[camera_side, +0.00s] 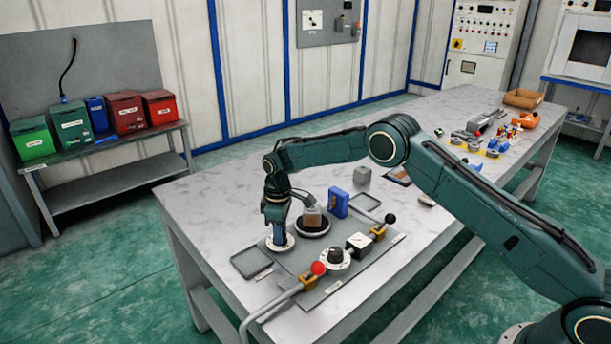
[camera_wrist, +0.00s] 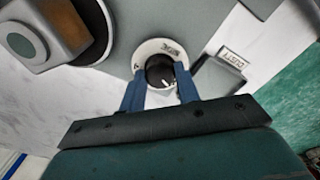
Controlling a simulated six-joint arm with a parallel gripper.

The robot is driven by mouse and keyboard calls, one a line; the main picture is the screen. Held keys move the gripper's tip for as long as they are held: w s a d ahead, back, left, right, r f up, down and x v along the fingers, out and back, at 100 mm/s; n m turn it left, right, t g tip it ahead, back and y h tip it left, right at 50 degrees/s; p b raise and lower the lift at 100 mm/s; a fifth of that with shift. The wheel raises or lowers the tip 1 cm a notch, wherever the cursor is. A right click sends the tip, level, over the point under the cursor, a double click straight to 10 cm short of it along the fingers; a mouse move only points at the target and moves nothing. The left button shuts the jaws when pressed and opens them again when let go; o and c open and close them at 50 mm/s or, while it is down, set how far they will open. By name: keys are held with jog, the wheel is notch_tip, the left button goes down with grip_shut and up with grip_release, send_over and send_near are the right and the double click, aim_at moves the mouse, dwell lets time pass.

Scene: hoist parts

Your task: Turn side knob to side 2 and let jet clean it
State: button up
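The side knob (camera_wrist: 161,70) is black with a white pointer line, on a round white dial plate (camera_wrist: 149,47) with small labels. In the wrist view the blue fingers of my gripper (camera_wrist: 160,76) stand on either side of the knob. I cannot tell whether they press on it. In the side view my gripper (camera_side: 279,236) points down over the white dial and hides the knob. Beside it, a grey block with a brown face (camera_side: 312,217) sits on a dark round turntable (camera_side: 313,231); it also shows in the wrist view (camera_wrist: 66,26). I cannot identify the jet clearly.
A second white dial with a black knob (camera_side: 335,258), a red-ball lever (camera_side: 318,268), a black-ball lever (camera_side: 389,219) and a blue block (camera_side: 338,204) stand close by. A dark square tray (camera_side: 251,262) lies left of the gripper. The table's left rear is clear.

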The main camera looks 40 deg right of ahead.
jog(key=c, duration=0.4)
jog(key=shift+o, duration=0.2)
jog(key=shift+m, duration=0.5)
jog(key=m, duration=0.3)
jog(key=shift+m, duration=2.4)
jog(key=o, duration=1)
jog(key=shift+r, duration=0.1)
